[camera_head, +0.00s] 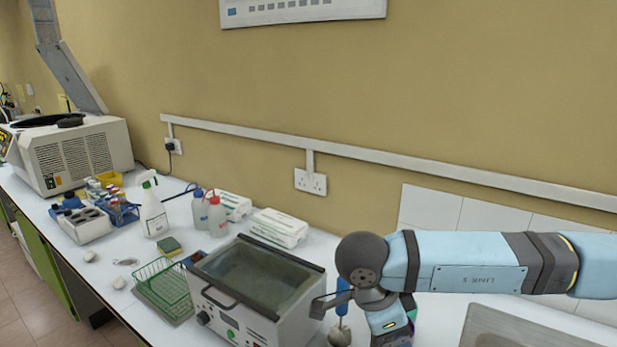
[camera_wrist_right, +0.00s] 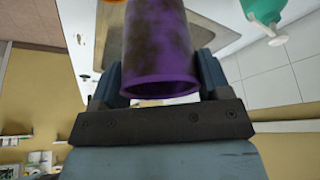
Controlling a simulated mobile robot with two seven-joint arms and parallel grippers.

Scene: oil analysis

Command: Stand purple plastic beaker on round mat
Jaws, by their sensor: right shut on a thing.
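The purple plastic beaker (camera_wrist_right: 160,45) is in my right gripper (camera_wrist_right: 160,78), with a finger on each side of it. The wrist view shows its rim and dark-smudged wall; its far end is cut off by the picture's top edge. In the head view my right arm comes in from the right and bends down beside the water bath, and the fingers are not clearly visible there. The round mat is not seen in either view. My left gripper is not in view.
A water bath (camera_head: 250,322) stands just left of my right arm. A blue-handled tool (camera_head: 342,302) is between them. A green wire basket (camera_head: 163,290), wash bottles (camera_head: 217,215), a spray bottle (camera_head: 152,212) and a centrifuge (camera_head: 75,155) stand farther left. A sink (camera_head: 490,325) lies at right.

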